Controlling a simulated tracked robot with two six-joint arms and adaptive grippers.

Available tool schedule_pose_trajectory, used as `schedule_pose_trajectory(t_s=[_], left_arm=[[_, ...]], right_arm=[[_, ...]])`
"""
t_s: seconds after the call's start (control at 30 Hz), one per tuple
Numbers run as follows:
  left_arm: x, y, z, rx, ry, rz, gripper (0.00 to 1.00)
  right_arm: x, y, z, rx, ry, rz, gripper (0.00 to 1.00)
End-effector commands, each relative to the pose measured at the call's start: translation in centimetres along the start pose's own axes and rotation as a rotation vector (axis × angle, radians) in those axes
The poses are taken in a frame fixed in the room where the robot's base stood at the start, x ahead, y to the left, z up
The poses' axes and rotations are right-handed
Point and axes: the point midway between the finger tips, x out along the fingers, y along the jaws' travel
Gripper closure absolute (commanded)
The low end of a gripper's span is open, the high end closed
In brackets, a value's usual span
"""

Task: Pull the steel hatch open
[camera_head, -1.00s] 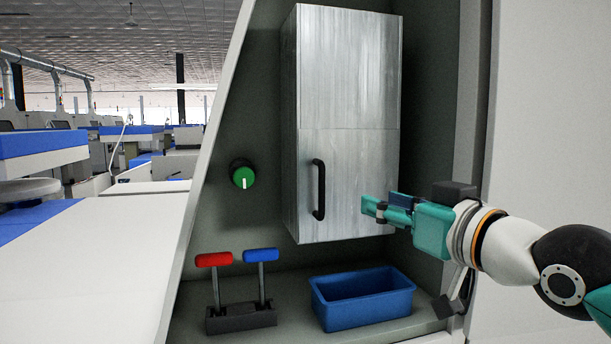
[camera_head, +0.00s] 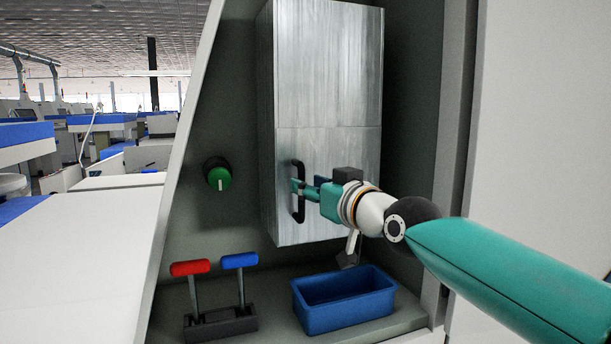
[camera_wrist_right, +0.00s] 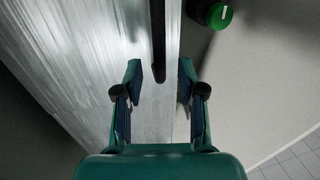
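The steel hatch (camera_head: 330,145) is the lower panel of a brushed-metal box and looks closed, level with the panel above it. Its upright black handle (camera_head: 301,212) is near its left edge. My right gripper (camera_head: 303,188) is at the handle's middle in the head view and hides part of it. In the right wrist view, the fingers (camera_wrist_right: 160,75) are spread apart. The black handle (camera_wrist_right: 158,45) lies in the gap between the fingertips, with space on both sides. My left gripper is not in view.
A green knob (camera_head: 218,178) is on the wall left of the hatch. Red (camera_head: 190,268) and blue (camera_head: 239,261) levers stand on the ledge below. A blue bin (camera_head: 345,318) sits below the hatch. A pale cabinet side (camera_head: 545,130) is at the right.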

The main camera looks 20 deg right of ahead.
Motion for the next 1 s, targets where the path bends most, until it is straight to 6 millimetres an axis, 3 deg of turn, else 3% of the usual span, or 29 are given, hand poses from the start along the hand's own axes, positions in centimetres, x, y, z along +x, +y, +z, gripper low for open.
schedule_pose_trajectory(t_s=[0.2,0.6,0.63,0.87,1.0], left_arm=[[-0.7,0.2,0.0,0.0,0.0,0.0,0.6],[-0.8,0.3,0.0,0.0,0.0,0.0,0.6],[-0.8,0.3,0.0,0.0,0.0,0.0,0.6],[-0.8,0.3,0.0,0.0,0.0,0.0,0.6],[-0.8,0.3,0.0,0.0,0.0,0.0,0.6]], right_arm=[[2.9,0.0,0.0,0.0,-0.001,-0.001,0.61],[3.7,-0.1,0.1,0.0,0.0,-0.001,0.61],[3.7,-0.1,0.1,0.0,0.0,-0.001,0.62],[3.7,-0.1,0.0,0.0,0.0,-0.001,1.0],[3.6,-0.1,0.0,0.0,0.0,-0.001,1.0]])
